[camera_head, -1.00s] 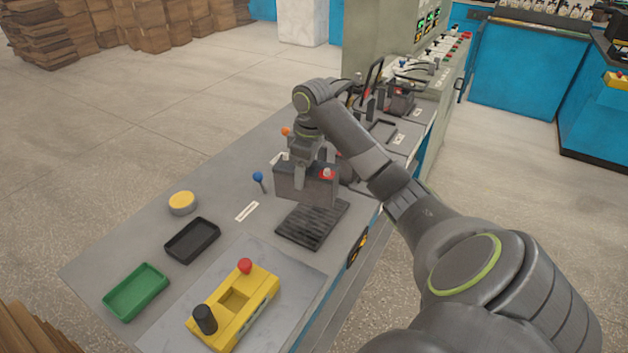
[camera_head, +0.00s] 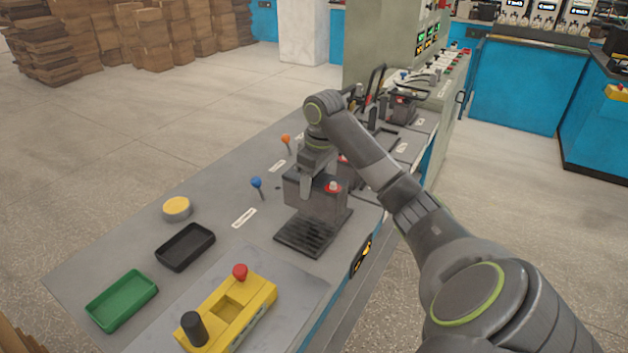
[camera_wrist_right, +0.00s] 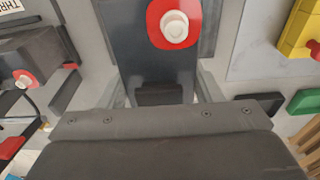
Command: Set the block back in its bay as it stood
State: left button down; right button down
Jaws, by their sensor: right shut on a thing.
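The block (camera_head: 316,203) is a dark grey box with a red ring and pale post on top. My right gripper (camera_head: 309,180) is shut on it from above. The block is upright, over the far part of a black ribbed bay (camera_head: 302,238); I cannot tell whether it touches the bay. In the right wrist view the block (camera_wrist_right: 150,50) sits between the fingers, its red-ringed post (camera_wrist_right: 174,27) facing the camera. The far part of the bay is hidden behind the block. My left gripper is not in view.
A blue-knobbed lever (camera_head: 257,184) and an orange-knobbed lever (camera_head: 286,141) stand left of the block. A yellow control box (camera_head: 240,315), black tray (camera_head: 185,247), green tray (camera_head: 122,301) and yellow disc (camera_head: 177,207) lie nearer. Another block (camera_head: 403,108) stands farther back.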

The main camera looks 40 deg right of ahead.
aim_at(314, 197)
jog(key=shift+f, duration=0.35)
jog(key=shift+f+p, duration=0.3)
jog(key=shift+f, duration=1.75)
jog(key=c, duration=0.8)
grip_release()
jog(key=shift+f, duration=0.2)
jog(key=shift+c, duration=0.2)
jog(key=o, duration=0.4)
jog(key=shift+s+r, duration=0.1)
